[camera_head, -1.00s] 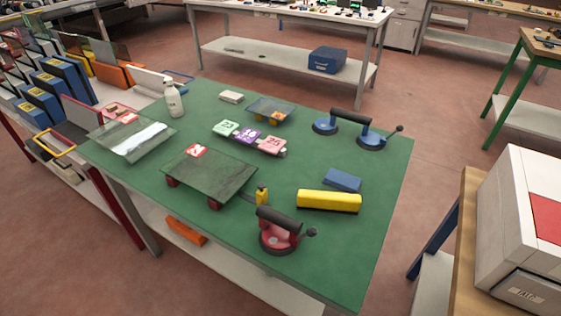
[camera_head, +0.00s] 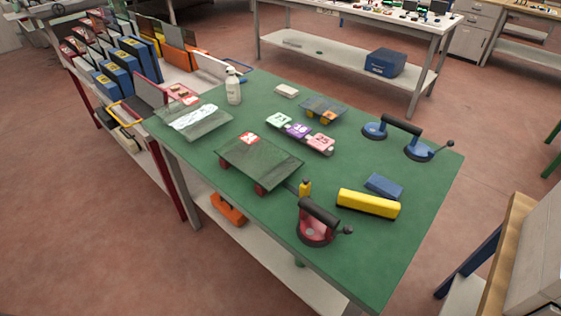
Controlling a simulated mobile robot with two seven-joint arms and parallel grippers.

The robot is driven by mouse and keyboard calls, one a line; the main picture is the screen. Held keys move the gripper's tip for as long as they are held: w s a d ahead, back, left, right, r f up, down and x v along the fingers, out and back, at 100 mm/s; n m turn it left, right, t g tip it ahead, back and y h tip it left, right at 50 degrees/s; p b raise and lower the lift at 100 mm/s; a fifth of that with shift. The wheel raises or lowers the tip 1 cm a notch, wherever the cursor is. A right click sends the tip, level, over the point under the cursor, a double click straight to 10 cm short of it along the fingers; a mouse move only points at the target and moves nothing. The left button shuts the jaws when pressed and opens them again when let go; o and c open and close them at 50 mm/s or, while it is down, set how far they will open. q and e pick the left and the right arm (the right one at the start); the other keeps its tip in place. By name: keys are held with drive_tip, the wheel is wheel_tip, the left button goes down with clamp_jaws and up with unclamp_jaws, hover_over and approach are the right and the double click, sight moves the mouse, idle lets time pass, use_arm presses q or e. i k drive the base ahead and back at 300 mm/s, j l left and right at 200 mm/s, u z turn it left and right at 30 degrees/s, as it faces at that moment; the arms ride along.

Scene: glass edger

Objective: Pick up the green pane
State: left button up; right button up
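A dark green-tinted glass pane (camera_head: 262,165) with a red-and-white label lies raised on red blocks, near the front left of the green-topped table (camera_head: 392,262). A second, paler pane (camera_head: 190,128) with a bright reflection lies at the table's left edge. A small bluish pane (camera_head: 325,106) rests on yellow-orange supports further back. Neither of my grippers is in view.
A red suction lifter (camera_head: 317,223) and a small yellow bottle (camera_head: 305,188) stand right of the green pane. A yellow bar (camera_head: 368,204), blue block (camera_head: 384,186) and blue double suction lifter (camera_head: 408,139) lie further right. A white bottle (camera_head: 233,88) stands behind.

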sight(265, 163)
drive_tip(key=j+z, duration=0.2)
drive_tip(key=z, duration=0.4)
drive_tip(key=j+z, duration=0.45)
drive_tip(key=j, duration=0.45)
drive_tip(key=j+z, duration=0.2)
drive_tip(key=j, duration=0.7)
drive_tip(key=k+j, duration=0.1)
drive_tip(key=j, duration=1)
drive_tip(key=k+j, duration=0.15)
drive_tip(key=j, duration=0.35)
